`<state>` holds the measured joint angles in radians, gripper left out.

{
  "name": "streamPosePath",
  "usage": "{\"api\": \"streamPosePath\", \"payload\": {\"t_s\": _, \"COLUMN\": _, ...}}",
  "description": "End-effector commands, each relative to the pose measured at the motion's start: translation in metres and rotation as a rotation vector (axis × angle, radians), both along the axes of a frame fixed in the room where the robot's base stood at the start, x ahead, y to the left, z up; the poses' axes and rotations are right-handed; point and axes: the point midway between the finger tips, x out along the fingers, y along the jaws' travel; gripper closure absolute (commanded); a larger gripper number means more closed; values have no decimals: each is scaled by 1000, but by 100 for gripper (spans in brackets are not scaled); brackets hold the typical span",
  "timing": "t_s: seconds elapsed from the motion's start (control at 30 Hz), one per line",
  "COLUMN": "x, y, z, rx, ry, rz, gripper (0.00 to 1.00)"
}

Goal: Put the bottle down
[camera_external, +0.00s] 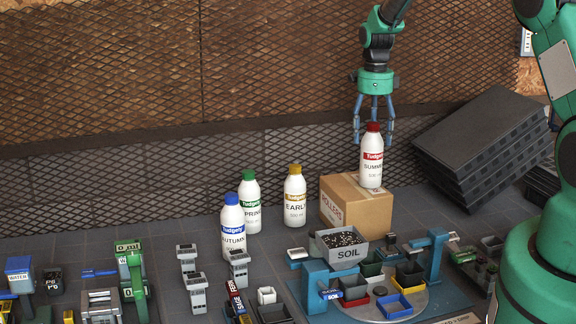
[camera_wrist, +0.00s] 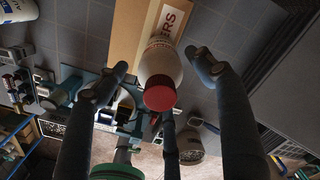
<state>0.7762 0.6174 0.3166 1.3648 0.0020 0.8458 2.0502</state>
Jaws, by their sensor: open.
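A white bottle (camera_external: 371,160) with a red cap and a red label reading "SUMM..." stands upright on top of a cardboard box (camera_external: 336,208) marked "ROLLERS". My gripper (camera_external: 374,133) is above it with fingers spread around the cap. In the wrist view the red-capped bottle (camera_wrist: 161,72) lies between the fingers of my gripper (camera_wrist: 158,85), with gaps on both sides. My gripper is open and holds nothing. Part of the box (camera_wrist: 126,35) shows behind the bottle in the wrist view.
Bottles with yellow (camera_external: 295,197), green (camera_external: 250,203) and blue (camera_external: 232,228) caps stand left of the box. A grey soil bin (camera_external: 345,250) and a turntable with small pots stand in front. Stacked black trays (camera_external: 480,140) are at right. A mesh wall stands behind.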

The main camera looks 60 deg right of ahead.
Motion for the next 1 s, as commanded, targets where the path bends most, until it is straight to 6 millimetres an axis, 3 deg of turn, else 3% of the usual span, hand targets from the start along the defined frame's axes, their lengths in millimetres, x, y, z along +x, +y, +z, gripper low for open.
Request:
{"api": "streamPosePath", "payload": {"t_s": 0.2, "x": 0, "y": 0, "z": 36, "rx": -1, "ry": -1, "rz": 0, "gripper": 31}}
{"api": "streamPosePath", "payload": {"t_s": 0.4, "x": 0, "y": 0, "z": 56, "rx": 0, "ry": 0, "rz": 0, "gripper": 31}}
{"api": "streamPosePath", "payload": {"t_s": 1.0, "x": 0, "y": 0, "z": 62, "rx": 0, "ry": 0, "rz": 0, "gripper": 31}}
